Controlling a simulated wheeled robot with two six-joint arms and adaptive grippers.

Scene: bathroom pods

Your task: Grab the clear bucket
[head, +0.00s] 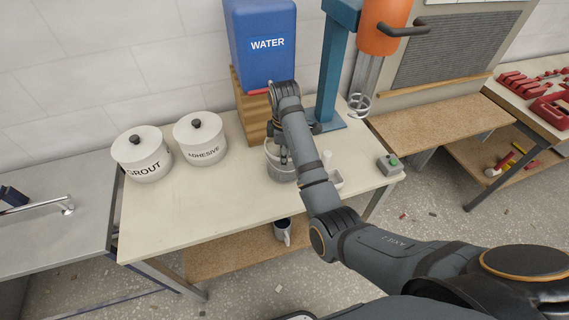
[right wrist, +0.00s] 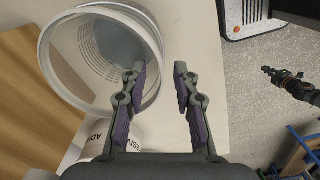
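The clear bucket (head: 277,169) stands on the worktable, in front of the wooden stand. Its upper part is partly behind my right arm in the head view. The right wrist view shows its round pale rim and ribbed inner wall (right wrist: 88,45) at the upper left. My right gripper (right wrist: 160,72) is open and empty, at the bucket's rim. In that view the near side of the rim lies between its two fingertips; contact cannot be told. A dark jointed part with an orange ring (right wrist: 293,84) may be my left arm; its fingers are too small to read.
White grout (head: 143,156) and adhesive (head: 201,142) canisters stand left of the bucket. A blue water tank (head: 262,45) rests on the wooden stand (head: 250,108) behind it. A blue mixer post (head: 331,75) and a green-button box (head: 389,164) are at the right. The table front is clear.

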